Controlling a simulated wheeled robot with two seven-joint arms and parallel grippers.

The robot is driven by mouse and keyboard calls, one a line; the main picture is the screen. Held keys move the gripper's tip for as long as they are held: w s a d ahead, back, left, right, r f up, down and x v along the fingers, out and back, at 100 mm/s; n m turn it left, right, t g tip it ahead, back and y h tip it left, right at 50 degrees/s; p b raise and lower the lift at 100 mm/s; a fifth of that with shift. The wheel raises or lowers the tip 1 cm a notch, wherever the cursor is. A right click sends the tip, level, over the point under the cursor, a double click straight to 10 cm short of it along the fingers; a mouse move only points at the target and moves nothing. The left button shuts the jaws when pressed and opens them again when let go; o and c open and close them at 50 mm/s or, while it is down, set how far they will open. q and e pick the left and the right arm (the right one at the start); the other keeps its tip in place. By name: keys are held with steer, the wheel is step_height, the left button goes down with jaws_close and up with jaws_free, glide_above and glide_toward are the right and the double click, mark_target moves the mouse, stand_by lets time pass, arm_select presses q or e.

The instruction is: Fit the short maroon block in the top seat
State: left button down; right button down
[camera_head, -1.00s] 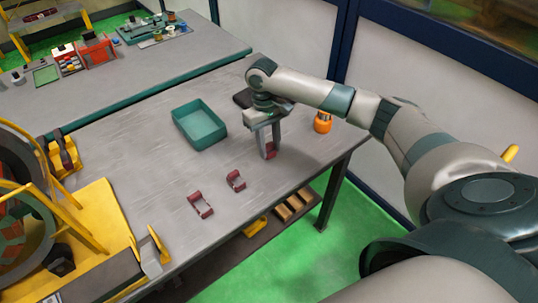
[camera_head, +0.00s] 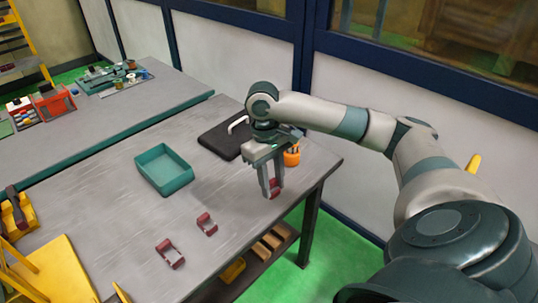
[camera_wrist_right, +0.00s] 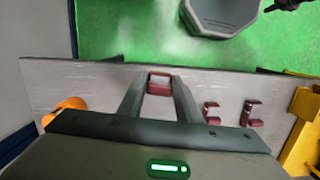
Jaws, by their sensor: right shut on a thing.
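My right gripper (camera_head: 272,190) is shut on a maroon block (camera_head: 275,194). It holds the block close to the right edge of the grey table. In the right wrist view the block (camera_wrist_right: 159,85) sits between the two fingertips, crosswise to them. How its length compares with the others is hard to tell. Two other maroon blocks lie apart on the table, a smaller-looking one (camera_head: 206,226) and a longer-looking one (camera_head: 170,256) nearer the front. They also show in the right wrist view. The top seat is not in view. My left gripper is not in view.
A teal bin (camera_head: 163,182) stands left of the gripper. A black case (camera_head: 222,142) and an orange holder (camera_head: 292,157) are behind it. Yellow framework (camera_head: 45,275) fills the lower left. The table between bin and front edge is mostly clear.

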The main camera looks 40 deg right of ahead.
stand_by(0.4)
steer(key=s+a+b, duration=0.2)
steer(key=a+b, duration=0.1)
steer(key=a, duration=1.6)
steer(key=shift+a+r+b, duration=0.15)
steer(key=shift+a+b, duration=0.1)
steer(key=shift+b, duration=0.15)
steer(key=shift+r, duration=0.1)
